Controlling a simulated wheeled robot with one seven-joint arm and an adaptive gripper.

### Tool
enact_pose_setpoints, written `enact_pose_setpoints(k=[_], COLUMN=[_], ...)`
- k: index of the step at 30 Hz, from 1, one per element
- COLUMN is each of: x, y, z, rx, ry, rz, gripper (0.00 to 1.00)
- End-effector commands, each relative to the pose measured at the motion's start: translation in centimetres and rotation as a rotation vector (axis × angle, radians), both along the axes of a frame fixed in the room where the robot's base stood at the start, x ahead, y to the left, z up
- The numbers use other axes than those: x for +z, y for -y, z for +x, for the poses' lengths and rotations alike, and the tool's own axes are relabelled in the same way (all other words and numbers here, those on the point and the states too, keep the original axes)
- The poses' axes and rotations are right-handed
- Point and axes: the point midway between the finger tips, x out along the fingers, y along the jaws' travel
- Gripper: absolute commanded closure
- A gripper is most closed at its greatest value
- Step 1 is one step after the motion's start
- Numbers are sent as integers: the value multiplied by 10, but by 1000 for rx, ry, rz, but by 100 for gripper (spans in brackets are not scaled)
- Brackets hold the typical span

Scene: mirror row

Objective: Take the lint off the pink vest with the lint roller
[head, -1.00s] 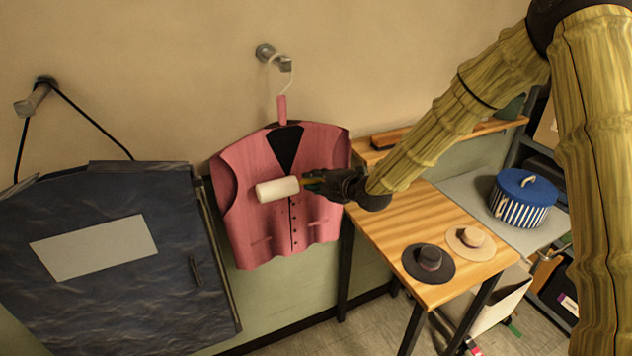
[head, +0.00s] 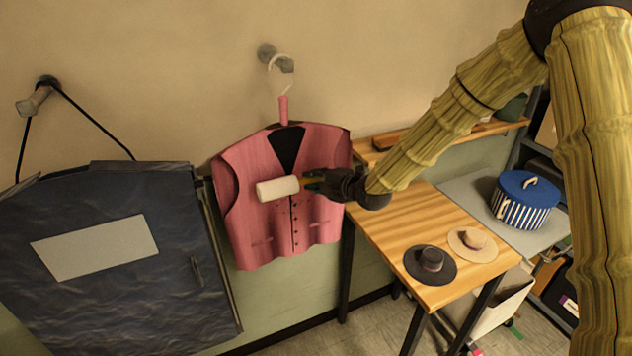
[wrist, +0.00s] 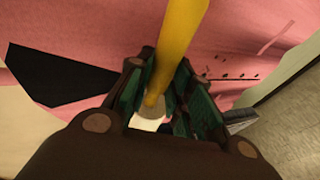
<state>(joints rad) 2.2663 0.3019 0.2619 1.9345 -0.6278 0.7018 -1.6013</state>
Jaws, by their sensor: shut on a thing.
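The pink vest (head: 262,228) hangs on a hanger from a wall hook (head: 270,55), with a dark V at its neck and dark dots down its front. I cannot tell lint from buttons among these dots. My gripper (head: 317,183) is shut on the lint roller's yellow handle, which shows in the wrist view (wrist: 181,42). The lint roller's white head (head: 277,189) lies sideways in front of the vest's middle and hides part of it. I cannot tell whether it touches the cloth. The vest fills the upper wrist view (wrist: 105,35).
A dark blue garment bag (head: 110,285) hangs at the left. A wooden table (head: 395,235) on the right bears a black hat (head: 431,262) and a beige hat (head: 472,242). A blue striped hat box (head: 526,198) stands on a grey surface beyond.

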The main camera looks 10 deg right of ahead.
Motion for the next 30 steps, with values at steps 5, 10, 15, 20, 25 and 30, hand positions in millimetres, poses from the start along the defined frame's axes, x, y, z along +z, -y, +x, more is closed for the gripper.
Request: enact_pose_setpoints(k=[5,10,15,20,25,30], x=[0,0,0,0,0,0], y=[-1,-2,-2,-3,-4,-5], z=[3,6,8,10,12,15], rx=[0,0,0,0,0,0], ry=[1,1,1,1,1,1], rz=[1,0,0,0,1,1], gripper=[100,100,100,100,100,100])
